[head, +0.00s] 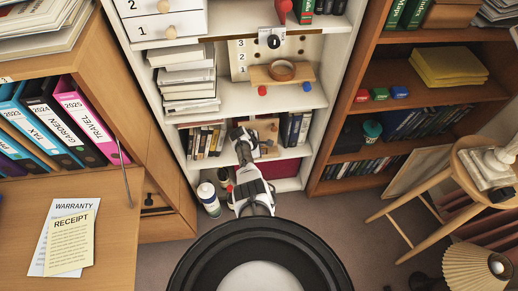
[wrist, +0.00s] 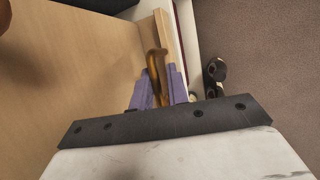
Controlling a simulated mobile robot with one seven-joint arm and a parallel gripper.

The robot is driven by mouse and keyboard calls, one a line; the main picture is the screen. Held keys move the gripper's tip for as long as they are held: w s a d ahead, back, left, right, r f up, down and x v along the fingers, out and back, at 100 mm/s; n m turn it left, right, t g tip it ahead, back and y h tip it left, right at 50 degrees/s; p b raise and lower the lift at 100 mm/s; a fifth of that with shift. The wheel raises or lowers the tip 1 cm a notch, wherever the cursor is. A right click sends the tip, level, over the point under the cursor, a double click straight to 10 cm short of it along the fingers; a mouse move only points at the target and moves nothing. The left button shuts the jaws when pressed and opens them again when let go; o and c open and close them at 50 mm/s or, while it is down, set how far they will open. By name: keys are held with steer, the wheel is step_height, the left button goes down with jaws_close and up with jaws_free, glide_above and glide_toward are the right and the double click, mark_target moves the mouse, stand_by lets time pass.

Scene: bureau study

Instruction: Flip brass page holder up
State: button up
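The brass page holder (wrist: 157,62) shows in the wrist view as a narrow golden-brown piece standing against the edge of a light wooden board (wrist: 90,55). My gripper (wrist: 159,70) has purple fingers, close together, on either side of the brass piece. Whether they press on it cannot be told. In the head view my gripper (head: 243,136) is at the lower shelf of the white bookcase, beside a wooden board (head: 267,129). The brass piece is too small or hidden to make out there.
Upright books stand left (head: 205,139) and right (head: 295,127) of the board. A white shelf (head: 300,97) lies above it with a wooden stand. A white bottle (head: 208,199) stands on the floor.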

steer(key=shift+o, duration=1.2)
steer(key=shift+a+r, duration=0.1)
steer(key=shift+r, duration=0.25)
steer(key=p+v, duration=0.2)
steer(key=v, duration=1.1)
steer(key=shift+s, duration=0.25)
